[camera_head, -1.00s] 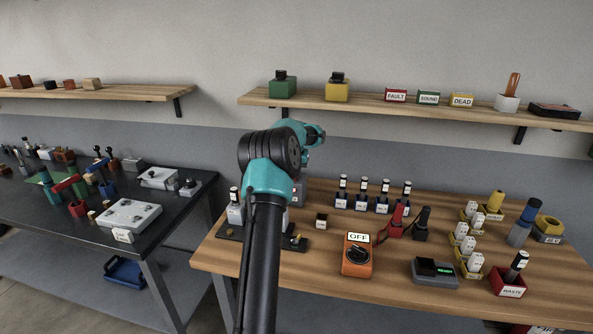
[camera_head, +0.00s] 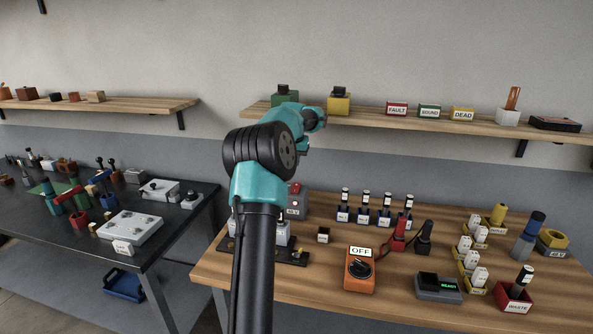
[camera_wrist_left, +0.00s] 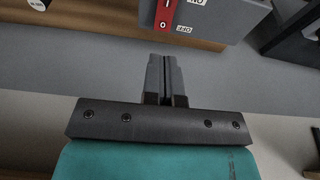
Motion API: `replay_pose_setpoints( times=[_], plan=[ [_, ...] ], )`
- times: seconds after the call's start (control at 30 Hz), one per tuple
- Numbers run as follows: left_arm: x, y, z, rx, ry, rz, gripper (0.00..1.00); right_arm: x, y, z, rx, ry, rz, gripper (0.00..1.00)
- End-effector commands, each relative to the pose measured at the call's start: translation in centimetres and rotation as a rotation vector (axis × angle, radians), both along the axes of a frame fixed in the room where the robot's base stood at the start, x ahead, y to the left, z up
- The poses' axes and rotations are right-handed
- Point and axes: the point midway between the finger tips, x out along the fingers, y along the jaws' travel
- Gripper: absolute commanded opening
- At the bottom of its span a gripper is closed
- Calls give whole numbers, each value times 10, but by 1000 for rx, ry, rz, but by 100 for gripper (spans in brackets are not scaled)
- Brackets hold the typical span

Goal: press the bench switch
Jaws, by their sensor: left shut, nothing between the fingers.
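In the left wrist view a grey box has a red rocker switch (camera_wrist_left: 167,14), marked I and O, with ON and OFF labels beside it. The box's grey face (camera_wrist_left: 222,18) runs off the top edge. My left gripper (camera_wrist_left: 165,62) is shut and empty, with its tips just below the rocker in the picture and a visible gap between them. In the head view my left arm stands over the wooden bench (camera_head: 330,285), and its fingers are hidden. A grey box with a red part (camera_head: 296,205) shows just right of the arm; I cannot tell if it is the same box. My right gripper is not in view.
An orange dial box (camera_head: 360,275) marked OFF and a grey READY unit (camera_head: 437,288) stand at the bench front. Several small bottles and trays fill the right side. A shelf (camera_head: 380,114) runs above the bench. A dark table (camera_head: 80,240) stands left.

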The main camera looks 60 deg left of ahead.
Motion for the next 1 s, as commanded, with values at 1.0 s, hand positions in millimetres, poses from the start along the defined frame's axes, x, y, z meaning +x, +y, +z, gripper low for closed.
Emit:
replay_pose_setpoints(
  times=[1.0],
  plan=[
    [5,-2,23,87,-85,0,0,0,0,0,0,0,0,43]
  ],
)
